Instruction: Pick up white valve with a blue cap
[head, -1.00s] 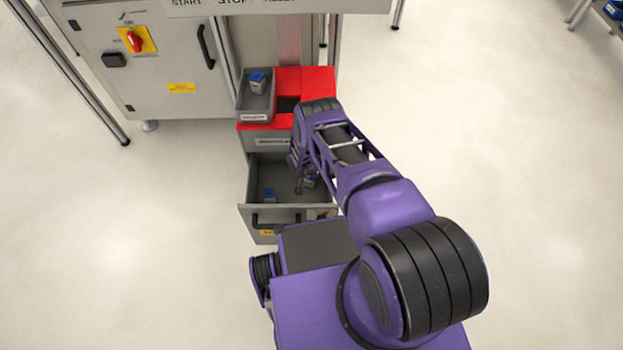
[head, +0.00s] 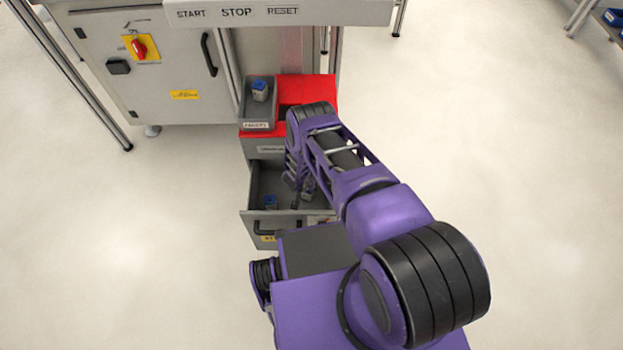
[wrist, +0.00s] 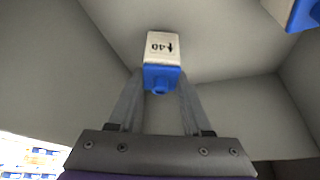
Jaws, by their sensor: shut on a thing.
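A white valve with a blue cap (wrist: 161,62) is between the fingertips of my gripper (wrist: 160,80) in the wrist view. The gripper is shut on it. The valve's white side carries dark markings. In the head view my gripper (head: 302,195) is at the open grey drawer (head: 280,180), where my arm mostly hides the held valve. Another blue-capped valve (head: 270,202) is in the drawer's left part; a valve (wrist: 303,12) also shows at the wrist view's upper right corner. A third blue-capped valve (head: 260,90) is in the small grey bin (head: 257,115) above.
The bin stands on a red-topped unit (head: 320,88) above the drawer. The drawer's front and side walls surround my gripper closely. A grey cabinet (head: 165,75) with a red switch stands to the left. The floor (head: 520,150) to the right is clear.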

